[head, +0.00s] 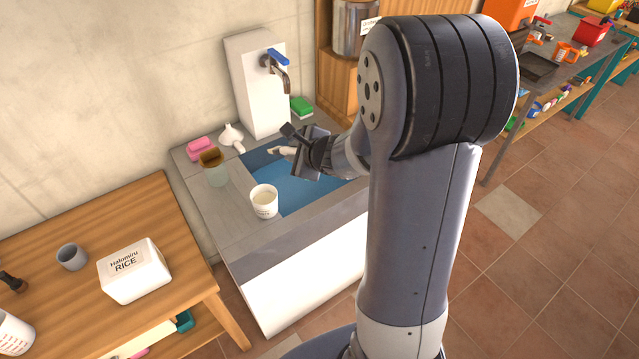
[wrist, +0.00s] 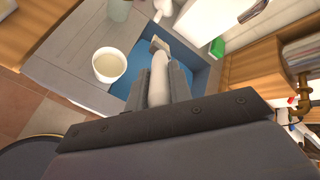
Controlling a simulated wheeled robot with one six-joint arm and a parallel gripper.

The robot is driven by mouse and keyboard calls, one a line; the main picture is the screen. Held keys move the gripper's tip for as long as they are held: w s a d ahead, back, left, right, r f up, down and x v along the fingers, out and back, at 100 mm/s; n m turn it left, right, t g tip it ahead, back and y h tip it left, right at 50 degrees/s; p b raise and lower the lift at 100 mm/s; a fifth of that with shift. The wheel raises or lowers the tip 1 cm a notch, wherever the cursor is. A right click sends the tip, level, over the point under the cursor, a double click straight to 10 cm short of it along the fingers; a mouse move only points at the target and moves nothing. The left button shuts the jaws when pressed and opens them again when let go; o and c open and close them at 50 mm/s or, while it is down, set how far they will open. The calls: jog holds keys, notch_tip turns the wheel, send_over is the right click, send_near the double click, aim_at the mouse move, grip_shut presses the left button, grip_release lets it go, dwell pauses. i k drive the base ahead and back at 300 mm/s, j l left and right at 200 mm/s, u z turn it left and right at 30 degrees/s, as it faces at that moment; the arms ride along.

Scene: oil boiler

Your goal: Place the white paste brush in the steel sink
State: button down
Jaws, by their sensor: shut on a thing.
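My gripper (head: 299,154) is shut on a white paste brush (head: 281,150) above the sink basin. In the wrist view the brush's pale handle (wrist: 159,80) lies between the two fingers (wrist: 162,84), and its blunt end points away from me. The sink (head: 297,191) has a blue-looking inside and a grey rim, set in a grey counter. It also shows below the brush in the wrist view (wrist: 126,86). I cannot tell how high the brush is above the basin floor. My arm hides the right part of the sink.
A white tub (head: 264,201) stands on the sink's near-left rim.

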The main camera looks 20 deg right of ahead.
aim_at(302, 198)
jog(key=i+l, duration=0.1)
jog(key=l, duration=0.3)
jog(key=i+l, duration=0.1)
jog(key=l, duration=0.3)
jog(key=i+l, duration=0.15)
jog(key=l, duration=0.25)
jog(key=i+j+u, duration=0.1)
jog(key=i, duration=0.45)
